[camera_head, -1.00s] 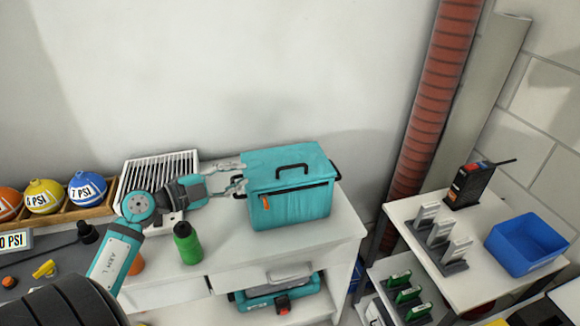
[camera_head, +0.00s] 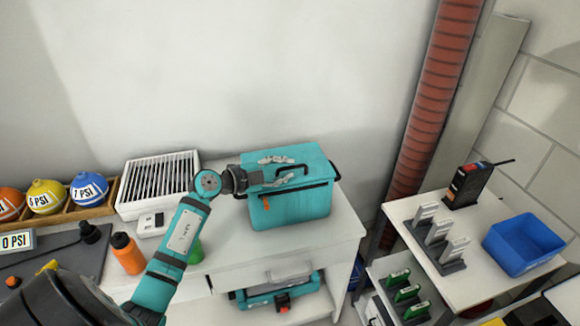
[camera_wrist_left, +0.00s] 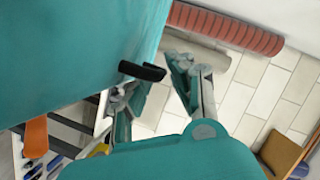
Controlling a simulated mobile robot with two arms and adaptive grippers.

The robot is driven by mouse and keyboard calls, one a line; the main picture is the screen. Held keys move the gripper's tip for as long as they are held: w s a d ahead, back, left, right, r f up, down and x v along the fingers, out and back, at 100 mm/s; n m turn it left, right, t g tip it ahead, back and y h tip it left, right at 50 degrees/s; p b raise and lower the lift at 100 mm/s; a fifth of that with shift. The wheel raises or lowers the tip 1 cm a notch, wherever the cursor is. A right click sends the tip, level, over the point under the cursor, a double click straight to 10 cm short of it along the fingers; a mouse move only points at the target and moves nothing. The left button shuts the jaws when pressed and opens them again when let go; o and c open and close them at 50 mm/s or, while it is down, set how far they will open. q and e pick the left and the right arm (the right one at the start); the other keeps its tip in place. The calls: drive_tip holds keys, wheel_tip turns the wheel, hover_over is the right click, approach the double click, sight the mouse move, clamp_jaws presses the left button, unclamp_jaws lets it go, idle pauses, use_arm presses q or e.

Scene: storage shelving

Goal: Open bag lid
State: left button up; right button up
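The teal bag (camera_head: 287,211) stands on the white cabinet top, with its lid (camera_head: 312,154) closed. A black handle (camera_head: 302,168) is on the lid, and an orange zipper pull (camera_head: 266,203) hangs at the front. My left gripper (camera_head: 290,168) is over the lid with its two fingers apart, one on the far side and one on the near side of the handle. In the left wrist view the black handle (camera_wrist_left: 142,71) shows between the open fingertips; I cannot tell whether they touch it. My right gripper is not in view.
A green bottle (camera_head: 195,252) is partly hidden behind my left arm, and an orange bottle (camera_head: 127,254) stands to its left. A white slatted box (camera_head: 160,182) is left of the bag. A blue bin (camera_head: 524,245) sits on the right shelf. The wall is behind.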

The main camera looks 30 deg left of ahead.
use_arm(q)
drive_tip(key=shift+x, duration=1.15)
clamp_jaws()
